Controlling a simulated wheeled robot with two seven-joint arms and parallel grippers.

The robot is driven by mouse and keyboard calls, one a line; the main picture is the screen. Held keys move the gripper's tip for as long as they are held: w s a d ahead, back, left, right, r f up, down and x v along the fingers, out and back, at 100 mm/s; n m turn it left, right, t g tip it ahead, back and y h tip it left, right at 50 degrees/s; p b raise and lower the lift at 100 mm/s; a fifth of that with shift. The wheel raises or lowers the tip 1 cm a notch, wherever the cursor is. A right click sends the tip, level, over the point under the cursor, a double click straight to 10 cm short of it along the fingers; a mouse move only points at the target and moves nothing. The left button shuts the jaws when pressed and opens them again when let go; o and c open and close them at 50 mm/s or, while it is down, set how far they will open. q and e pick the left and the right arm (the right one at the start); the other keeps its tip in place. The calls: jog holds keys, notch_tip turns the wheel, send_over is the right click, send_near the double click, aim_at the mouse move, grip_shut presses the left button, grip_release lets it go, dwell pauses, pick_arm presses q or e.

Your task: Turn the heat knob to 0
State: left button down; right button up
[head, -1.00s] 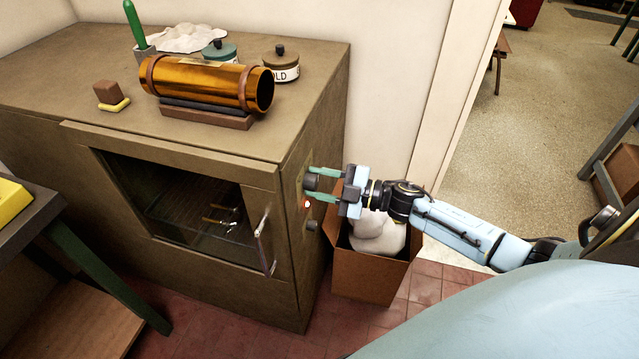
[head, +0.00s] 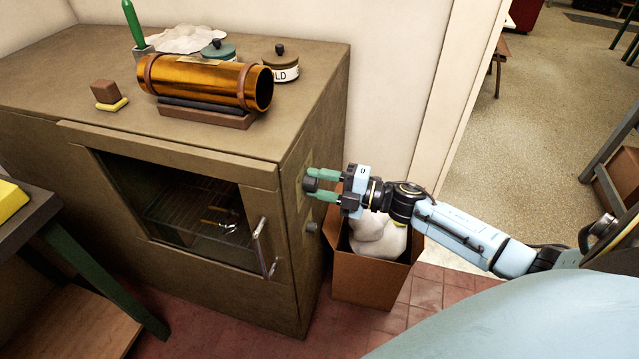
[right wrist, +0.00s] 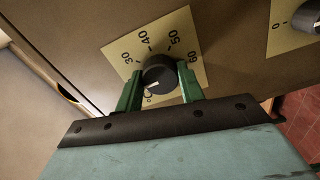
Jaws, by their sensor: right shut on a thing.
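The heat knob (right wrist: 160,74) is a dark round knob on a pale dial plate (right wrist: 197,48) marked 30, 40, 50, 60 and °C. Its white pointer mark faces the bottom of the plate, near the °C sign, in the right wrist view. I cannot read a 0 on this plate. My right gripper (head: 311,184) is shut on the knob, its green fingers on either side of it. The knob sits on the right side of the brown oven cabinet (head: 285,300). My left gripper is not in view.
A second knob (head: 311,227) sits lower on the same side; its plate shows a 0 in the right wrist view (right wrist: 279,40). The oven door handle (head: 262,243) stands out at the front corner. A cardboard box (head: 366,277) with white cloth stands below my right arm.

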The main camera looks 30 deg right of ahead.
jog(key=o, duration=1)
jog(key=v, duration=1.3)
jog(key=shift+s+d, duration=0.15)
jog(key=shift+d, duration=0.05)
jog(key=shift+f, duration=0.1)
jog(key=s+d+f+m+g+h, duration=0.1)
jog(key=s+f+m+h, duration=0.3)
jog(key=f, duration=0.5)
jog(key=s+d+f+m+h, duration=0.1)
jog(key=d+f+m+h, duration=0.15)
jog(key=f+m, duration=0.5)
jog(key=s+d+f+m+g+h, duration=0.1)
jog(key=s+f+m+h, duration=0.3)
jog(key=f, duration=0.6)
jog(key=s+a+f+m+g, duration=0.2)
jog(key=s+a+f+g, duration=0.1)
jog(key=s+f, duration=0.3)
jog(key=s+a+f+m+g+h, duration=0.1)
jog(key=s+a+f+g, duration=0.3)
jog(key=s, duration=0.6)
jog(key=s+a+f+m+g, duration=0.3)
jog(key=s+a+f, duration=0.4)
jog(key=s+f, duration=0.1)
jog(key=shift+s+a+f+g+h, duration=0.15)
jog(key=shift+s+a+g+h, duration=0.15)
jog(key=shift+s, duration=0.25)
